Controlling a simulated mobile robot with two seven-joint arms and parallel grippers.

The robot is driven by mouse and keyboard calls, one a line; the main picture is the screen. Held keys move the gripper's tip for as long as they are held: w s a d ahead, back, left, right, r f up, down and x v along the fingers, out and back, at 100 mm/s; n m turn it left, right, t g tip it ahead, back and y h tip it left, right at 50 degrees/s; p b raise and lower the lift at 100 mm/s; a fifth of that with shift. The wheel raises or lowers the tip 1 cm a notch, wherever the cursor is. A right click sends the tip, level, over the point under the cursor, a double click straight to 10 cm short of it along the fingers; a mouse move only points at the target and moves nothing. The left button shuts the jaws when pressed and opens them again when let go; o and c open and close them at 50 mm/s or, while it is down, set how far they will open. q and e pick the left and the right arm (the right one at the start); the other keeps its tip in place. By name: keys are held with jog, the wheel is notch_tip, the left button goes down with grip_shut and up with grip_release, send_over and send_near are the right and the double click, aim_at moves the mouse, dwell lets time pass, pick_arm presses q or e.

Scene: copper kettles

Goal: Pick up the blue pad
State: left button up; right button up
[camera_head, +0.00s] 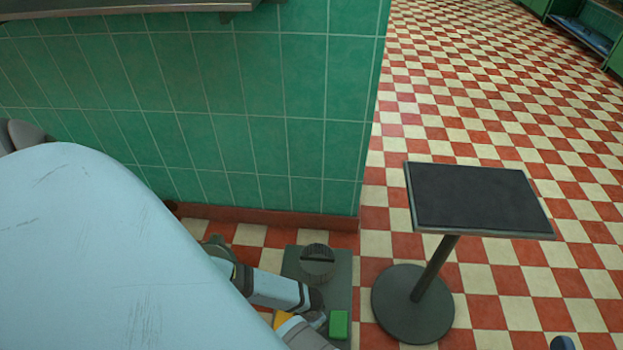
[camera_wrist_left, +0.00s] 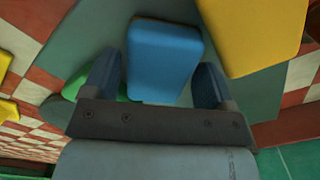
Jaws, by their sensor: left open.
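The blue pad (camera_wrist_left: 163,62) is a rounded block in the left wrist view. It lies between the two fingers of my open left gripper (camera_wrist_left: 158,70), with a visible gap to the right finger. I cannot tell whether the left finger touches it. In the head view the pad does not show. There my left gripper is mostly hidden at the end of the arm, above a dark grey-green platform (camera_head: 343,290).
A dark-topped pedestal table (camera_head: 475,195) stands right. A scratched pale-blue surface (camera_head: 90,240) blocks the left. Green tiled wall (camera_head: 250,90) behind.

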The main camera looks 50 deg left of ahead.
pick_arm(q)
jog(key=shift+f, duration=0.5)
pick_arm(e)
jog(key=shift+w+d+r+n+y, duration=0.1)
jog(key=shift+n+y, duration=0.2)
pick_arm(q)
jog(key=c, duration=0.7)
jog(key=shift+r, duration=0.2)
jog(key=shift+c, duration=0.2)
pick_arm(e)
jog(key=shift+r, duration=0.1)
pick_arm(q)
jog(key=shift+r, duration=0.25)
notch_tip(320, 180, up, 19)
jog(key=p, duration=1.1)
jog(key=shift+r, duration=0.15)
pick_arm(e)
jog(key=s+a+r+m+t+h, duration=0.1)
jog(key=s+r+m, duration=0.2)
jog(key=r+m, duration=0.2)
jog(key=shift+a+r, duration=0.2)
jog(key=shift+r, duration=0.6)
